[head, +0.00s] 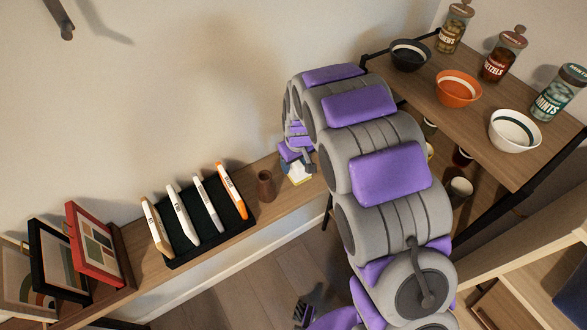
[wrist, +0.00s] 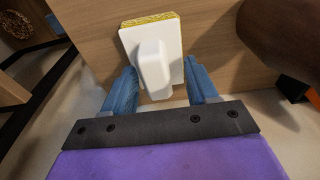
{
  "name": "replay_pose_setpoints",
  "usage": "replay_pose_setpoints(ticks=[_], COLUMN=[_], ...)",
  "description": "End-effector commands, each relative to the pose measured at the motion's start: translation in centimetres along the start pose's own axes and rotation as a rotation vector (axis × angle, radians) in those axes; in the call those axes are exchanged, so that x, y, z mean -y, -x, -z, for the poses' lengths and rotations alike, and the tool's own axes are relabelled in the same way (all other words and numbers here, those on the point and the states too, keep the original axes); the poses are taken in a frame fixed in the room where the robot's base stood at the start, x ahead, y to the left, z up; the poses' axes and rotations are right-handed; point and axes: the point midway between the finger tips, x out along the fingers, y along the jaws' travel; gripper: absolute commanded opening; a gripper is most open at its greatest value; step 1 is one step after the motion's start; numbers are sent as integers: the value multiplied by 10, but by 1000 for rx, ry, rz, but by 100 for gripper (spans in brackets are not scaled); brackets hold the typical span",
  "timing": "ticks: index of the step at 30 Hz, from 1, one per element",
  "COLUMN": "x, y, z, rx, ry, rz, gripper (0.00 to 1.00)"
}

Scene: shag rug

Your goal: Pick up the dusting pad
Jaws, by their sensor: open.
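The dusting pad has a white back with a raised white handle and a yellow edge. It rests on the wooden shelf, and in the wrist view the dusting pad (wrist: 133,40) is straight ahead. In the head view the dusting pad (head: 299,174) is partly hidden by my gripper (head: 297,158). In the wrist view my gripper (wrist: 160,68) is open, with a blue finger on each side of the white handle. I cannot tell whether the fingers touch it.
A brown cup (head: 265,186) stands just left of the pad. Further left are a black tray (head: 180,252) with several upright white and orange items, and picture frames (head: 97,243). At right a higher shelf (head: 440,97) holds bowls and jars.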

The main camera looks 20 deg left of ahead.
Motion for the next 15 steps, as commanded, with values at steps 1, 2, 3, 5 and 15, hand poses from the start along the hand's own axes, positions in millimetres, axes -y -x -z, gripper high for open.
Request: replay_pose_setpoints(ticks=[1, 2, 3, 5, 15], x=[0, 0, 0, 0, 3], y=[-1, -1, 0, -1, -2], z=[-2, -1, -1, 0, 4], rx=[3, 3, 3, 3, 4], ry=[-1, -1, -1, -1, -1], rz=[1, 1, 1, 0, -3], gripper=[60, 60, 60, 60, 27])
